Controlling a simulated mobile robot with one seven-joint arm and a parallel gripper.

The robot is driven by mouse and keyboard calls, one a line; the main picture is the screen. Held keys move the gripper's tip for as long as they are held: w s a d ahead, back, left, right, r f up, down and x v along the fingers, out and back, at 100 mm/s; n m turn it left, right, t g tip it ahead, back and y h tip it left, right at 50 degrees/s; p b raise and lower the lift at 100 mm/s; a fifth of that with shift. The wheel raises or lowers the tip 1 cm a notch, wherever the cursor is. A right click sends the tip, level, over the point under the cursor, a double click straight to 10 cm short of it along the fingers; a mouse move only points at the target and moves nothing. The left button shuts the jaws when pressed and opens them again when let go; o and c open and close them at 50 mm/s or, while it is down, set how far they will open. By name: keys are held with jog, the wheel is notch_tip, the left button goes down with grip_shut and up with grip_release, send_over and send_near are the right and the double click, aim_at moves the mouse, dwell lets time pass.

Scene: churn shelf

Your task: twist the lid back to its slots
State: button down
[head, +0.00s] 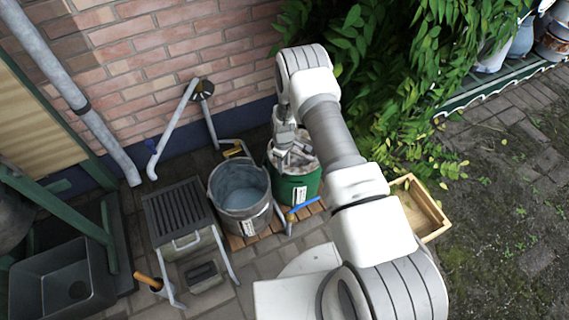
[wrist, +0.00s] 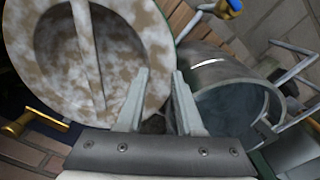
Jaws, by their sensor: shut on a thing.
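The round lid (wrist: 130,25), mottled off-white and brown with a raised bar across its recessed middle, fills the upper left of the wrist view. In the head view the lid (head: 302,160) lies on top of the green churn (head: 295,188). My gripper (wrist: 161,75) is at the lid's right edge in the wrist view, with a narrow gap between its fingers. It is shut on the lid's rim, beside the bar; the exact contact is hard to see. In the head view my gripper (head: 284,150) reaches down over the lid. The slots are not visible.
A grey metal bucket (head: 240,190) stands just left of the churn on a slatted wooden board (head: 250,238). A blue-handled tap (head: 302,208) sticks out in front. A wooden crate (head: 425,205) lies right, a ribbed grey box (head: 180,215) left. Brick wall and foliage close the back.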

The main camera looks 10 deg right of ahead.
jog(key=shift+w+a+m, duration=0.2)
jog(key=shift+m, duration=0.1)
jog(key=shift+c, duration=2.4)
grip_release()
notch_tip(320, 180, up, 18)
jog(key=p, duration=0.6)
jog(key=shift+f, duration=0.25)
jog(key=shift+s, duration=0.1)
